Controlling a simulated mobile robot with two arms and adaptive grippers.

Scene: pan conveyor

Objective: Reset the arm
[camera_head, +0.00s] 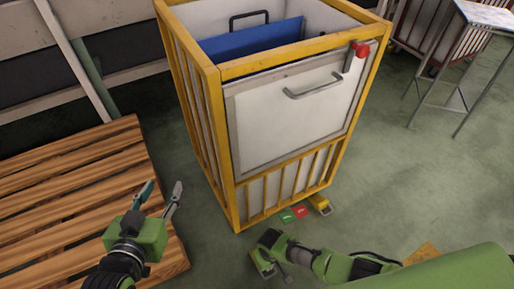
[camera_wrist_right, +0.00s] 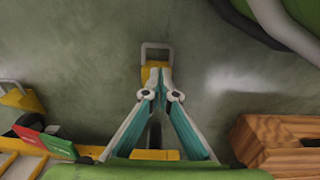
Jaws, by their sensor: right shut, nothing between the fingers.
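My left gripper (camera_head: 162,197) is in the head view at the lower left. The yellow-framed cart (camera_head: 226,182) stands upright in front of me, apart from my left gripper.
The wooden pallet (camera_head: 75,190) lies at left. Red (camera_head: 300,211) and green (camera_head: 287,216) pedals and a yellow bracket (camera_head: 320,204) sit at the cart's foot. A yellow piece with a metal loop (camera_wrist_right: 157,50) lies beyond my right fingertips.

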